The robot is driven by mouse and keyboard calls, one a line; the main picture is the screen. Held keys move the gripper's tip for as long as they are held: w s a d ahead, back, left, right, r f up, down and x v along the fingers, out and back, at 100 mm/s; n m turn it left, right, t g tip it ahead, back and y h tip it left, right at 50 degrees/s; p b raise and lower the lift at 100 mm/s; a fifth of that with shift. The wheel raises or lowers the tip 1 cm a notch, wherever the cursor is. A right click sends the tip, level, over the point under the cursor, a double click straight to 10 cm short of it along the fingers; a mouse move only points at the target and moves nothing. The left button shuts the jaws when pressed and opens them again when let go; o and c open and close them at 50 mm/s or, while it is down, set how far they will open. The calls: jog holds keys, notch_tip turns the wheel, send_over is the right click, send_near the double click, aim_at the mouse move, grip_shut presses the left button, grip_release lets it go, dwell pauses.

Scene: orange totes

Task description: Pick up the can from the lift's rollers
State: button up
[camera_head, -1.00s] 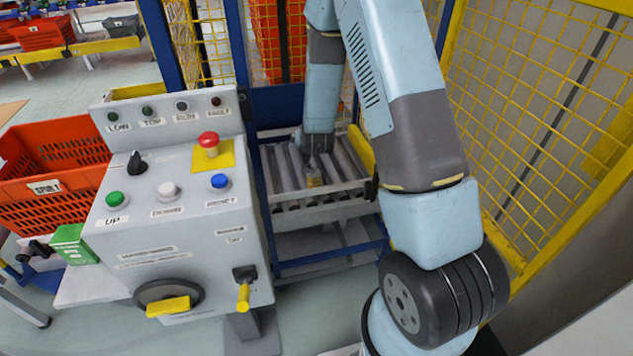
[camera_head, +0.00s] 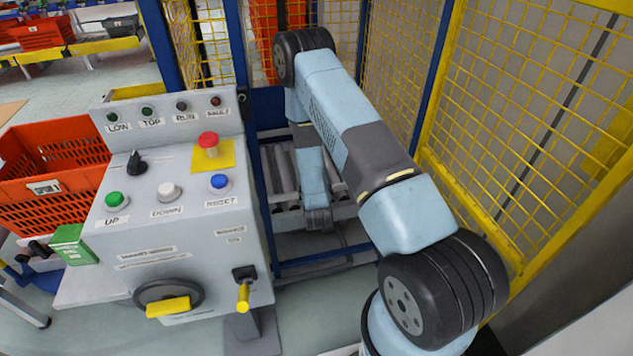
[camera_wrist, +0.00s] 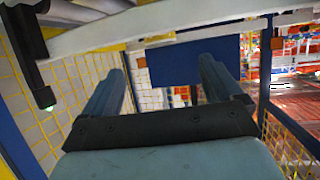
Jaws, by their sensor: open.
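The lift's rollers (camera_head: 283,172) lie behind the control panel in the head view, with my arm's lower end hanging in front of their right part. The can is not visible in either current view; my arm covers the place in the head view where it stood a second ago. My gripper shows in the wrist view (camera_wrist: 161,70), its two bluish fingers apart with no object visible between them. Its fingers are not distinguishable in the head view.
A grey control panel (camera_head: 170,235) with buttons stands close on the left, beside an orange tote (camera_head: 40,190). Yellow mesh fencing (camera_head: 530,130) closes the right side. Blue posts (camera_head: 238,50) frame the lift. A blue panel (camera_wrist: 195,60) lies ahead in the wrist view.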

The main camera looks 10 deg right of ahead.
jog(key=shift+r+x, duration=0.2)
jog(key=shift+x, duration=6.7)
jog(key=c, duration=1.3)
